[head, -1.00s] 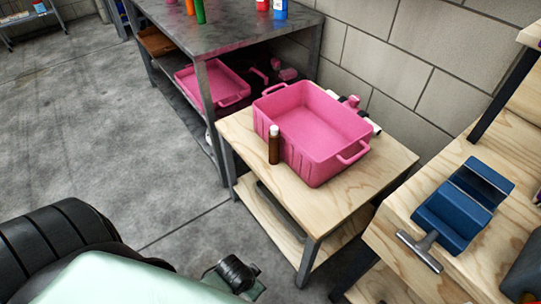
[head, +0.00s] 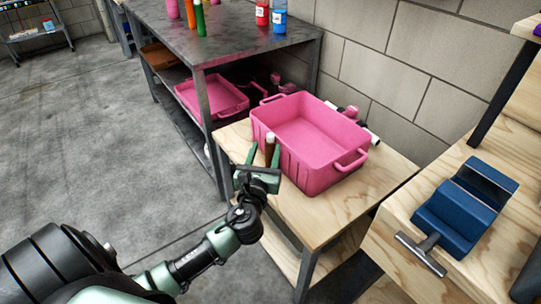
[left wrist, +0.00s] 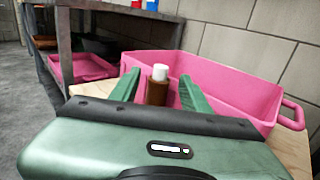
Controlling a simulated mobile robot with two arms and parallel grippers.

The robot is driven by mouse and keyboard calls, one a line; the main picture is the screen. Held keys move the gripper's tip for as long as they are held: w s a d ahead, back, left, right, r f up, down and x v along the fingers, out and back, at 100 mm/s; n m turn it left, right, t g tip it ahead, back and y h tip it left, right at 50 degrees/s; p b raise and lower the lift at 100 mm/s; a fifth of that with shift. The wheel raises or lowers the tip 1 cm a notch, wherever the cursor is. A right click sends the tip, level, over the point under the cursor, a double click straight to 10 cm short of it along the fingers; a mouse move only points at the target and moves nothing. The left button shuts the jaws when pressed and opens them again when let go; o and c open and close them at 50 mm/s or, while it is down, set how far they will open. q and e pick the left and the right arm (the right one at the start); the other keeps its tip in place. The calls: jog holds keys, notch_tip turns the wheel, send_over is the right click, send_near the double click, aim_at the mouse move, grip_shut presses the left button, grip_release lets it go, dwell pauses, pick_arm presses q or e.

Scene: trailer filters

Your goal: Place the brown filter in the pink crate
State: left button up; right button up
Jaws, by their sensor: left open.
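The brown filter (head: 270,150), a small upright cylinder with a white cap, stands on the wooden table at the near left side of the pink crate. It also shows in the left wrist view (left wrist: 157,88). The pink crate (head: 320,168) is empty and open at the top; its wall rises behind the filter in the left wrist view (left wrist: 225,88). My left gripper (head: 265,155) is open, with its green fingers on either side of the filter in the left wrist view (left wrist: 158,90). The filter's lower part is hidden by the gripper. My right gripper is not in view.
The small wooden table (head: 340,210) has bare room in front of the crate. A blue vise (head: 465,207) is on a wooden bench at the right. A grey metal table (head: 220,40) with bottles stands behind, with another pink crate (head: 215,95) on its shelf.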

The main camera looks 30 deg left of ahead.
aim_at(270, 138)
pick_arm(q)
jog(key=b+x, duration=0.1)
jog(key=x, duration=0.6)
jog(key=shift+d, duration=0.1)
grip_shut()
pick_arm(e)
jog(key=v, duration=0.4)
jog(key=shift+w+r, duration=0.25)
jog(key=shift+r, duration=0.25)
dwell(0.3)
